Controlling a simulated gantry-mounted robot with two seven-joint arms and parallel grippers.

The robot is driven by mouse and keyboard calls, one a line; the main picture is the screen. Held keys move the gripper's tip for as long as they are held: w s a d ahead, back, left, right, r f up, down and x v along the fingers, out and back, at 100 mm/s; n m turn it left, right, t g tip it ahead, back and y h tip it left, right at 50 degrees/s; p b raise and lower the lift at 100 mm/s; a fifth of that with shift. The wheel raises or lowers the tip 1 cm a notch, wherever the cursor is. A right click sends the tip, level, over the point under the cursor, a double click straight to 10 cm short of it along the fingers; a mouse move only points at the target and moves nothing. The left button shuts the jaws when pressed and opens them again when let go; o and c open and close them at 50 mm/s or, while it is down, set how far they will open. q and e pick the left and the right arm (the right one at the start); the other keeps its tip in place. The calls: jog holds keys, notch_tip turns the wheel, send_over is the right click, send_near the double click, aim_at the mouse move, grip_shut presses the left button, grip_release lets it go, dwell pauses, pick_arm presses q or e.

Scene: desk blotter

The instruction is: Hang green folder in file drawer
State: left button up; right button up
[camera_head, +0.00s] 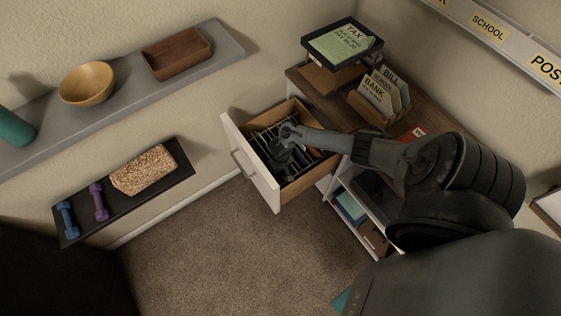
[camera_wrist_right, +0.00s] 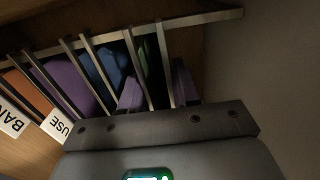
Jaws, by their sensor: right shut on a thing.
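The file drawer (camera_head: 253,179) is pulled open, with several thin rails and dark dividers inside. My right gripper (camera_head: 278,160) reaches down into it from the right. In the right wrist view, my right gripper (camera_wrist_right: 156,92) shows two purplish fingertips on either side of a dark green folder (camera_wrist_right: 147,58), and it is shut on that folder. The folder stands among the metal rails, at the right end of the row. Its lower part is hidden, and I cannot tell whether it rests on the rails. My left gripper is not in view.
In the wrist view, blue (camera_wrist_right: 104,66), purple (camera_wrist_right: 68,84) and orange (camera_wrist_right: 22,86) folders hang left of the green one. A letter sorter (camera_head: 373,112) and a black tray (camera_head: 342,44) stand on the desk. Carpet (camera_head: 200,250) lies clear before the drawer.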

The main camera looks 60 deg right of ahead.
jog(key=shift+f+b, duration=0.65)
jog(key=shift+f, duration=0.35)
jog(key=o, duration=1)
notch_tip(320, 180, up, 11)
jog(key=p, duration=0.5)
jog(key=shift+f, duration=0.15)
